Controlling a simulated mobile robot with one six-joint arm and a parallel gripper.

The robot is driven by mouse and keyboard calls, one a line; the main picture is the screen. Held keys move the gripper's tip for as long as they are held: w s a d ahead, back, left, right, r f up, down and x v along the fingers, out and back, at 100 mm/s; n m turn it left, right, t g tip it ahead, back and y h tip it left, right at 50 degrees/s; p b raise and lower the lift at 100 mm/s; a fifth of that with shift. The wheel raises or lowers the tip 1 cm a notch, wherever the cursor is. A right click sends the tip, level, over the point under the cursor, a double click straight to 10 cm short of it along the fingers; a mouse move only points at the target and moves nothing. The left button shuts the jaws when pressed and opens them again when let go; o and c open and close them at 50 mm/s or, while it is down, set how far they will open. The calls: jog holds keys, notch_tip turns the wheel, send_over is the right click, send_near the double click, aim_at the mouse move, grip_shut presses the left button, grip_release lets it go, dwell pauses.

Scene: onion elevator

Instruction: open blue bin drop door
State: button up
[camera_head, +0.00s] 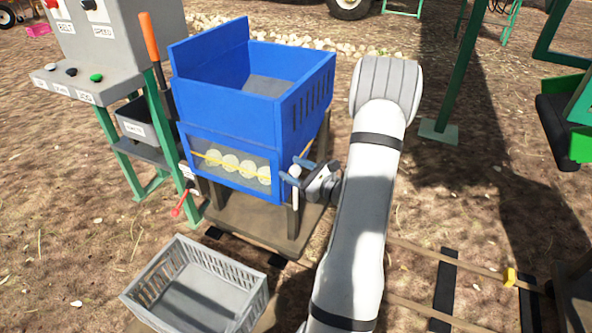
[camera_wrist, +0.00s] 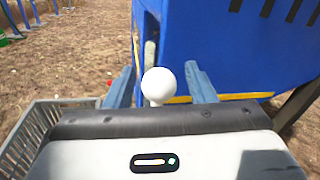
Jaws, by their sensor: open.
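The blue bin (camera_head: 255,115) stands on a wooden stand. Its front has a panel (camera_head: 232,165) with several pale round onions showing behind it and a yellow strip across it. My gripper (camera_head: 296,171) is at the bin's lower right front corner, fingers open. In the wrist view, a white round knob (camera_wrist: 159,84) sits between the two blue-grey fingers, with a gap on each side. A grey bar (camera_wrist: 150,56) runs up behind the knob along the bin's blue side. I cannot tell how far the drop door is open.
A grey crate (camera_head: 200,290) sits on the ground below the bin front. A control box (camera_head: 85,85) with several buttons and an orange-handled lever (camera_head: 150,38) stand to the left. Rails (camera_head: 445,255) lie at the right. Bare ground surrounds the stand.

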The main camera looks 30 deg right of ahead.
jog(key=shift+c, duration=0.2)
grip_shut()
jog(key=shift+d, duration=0.25)
jog(key=shift+a, duration=0.35)
jog(key=shift+s+a, duration=0.1)
